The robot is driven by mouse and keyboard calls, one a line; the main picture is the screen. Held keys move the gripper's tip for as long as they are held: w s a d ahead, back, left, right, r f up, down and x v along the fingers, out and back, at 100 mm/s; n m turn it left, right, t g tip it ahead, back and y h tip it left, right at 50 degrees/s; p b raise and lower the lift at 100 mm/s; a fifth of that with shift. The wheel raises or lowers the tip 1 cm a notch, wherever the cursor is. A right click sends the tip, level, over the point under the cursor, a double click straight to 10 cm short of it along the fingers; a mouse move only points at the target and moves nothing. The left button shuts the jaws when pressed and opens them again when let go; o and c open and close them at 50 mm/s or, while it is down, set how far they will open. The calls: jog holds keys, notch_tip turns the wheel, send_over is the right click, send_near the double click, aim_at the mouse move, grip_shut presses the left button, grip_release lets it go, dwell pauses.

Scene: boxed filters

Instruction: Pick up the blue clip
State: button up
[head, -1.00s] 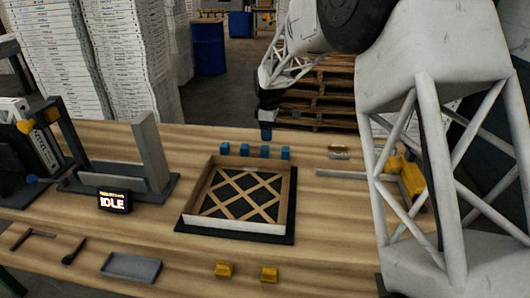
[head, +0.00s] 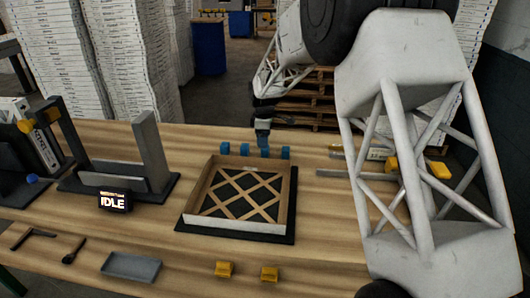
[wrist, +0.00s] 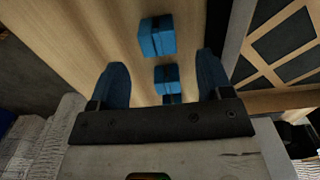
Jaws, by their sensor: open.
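Several blue clips stand in a row on the wooden table behind the tray, among them a left one (head: 224,148), a second (head: 244,150) and a right one (head: 285,153). My gripper (head: 263,138) is over the row, at the third clip from the left, pointing down. In the wrist view its two blue fingers (wrist: 162,78) are spread apart. One blue clip (wrist: 167,76) shows between them, with another clip (wrist: 156,38) beyond and a third (wrist: 172,99) partly hidden by the gripper body. No clip is held.
The wooden-walled tray (head: 285,215) with crossed slats stands just in front of the clips. A grey stand (head: 150,160) and an IDLE display (head: 114,201) are left. A grey shallow tray (head: 131,267) lies front left.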

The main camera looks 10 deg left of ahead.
jog(key=shift+f, duration=0.2)
jog(key=shift+f, duration=2.5)
jog(key=c, duration=1)
jog(key=shift+r, duration=5.05)
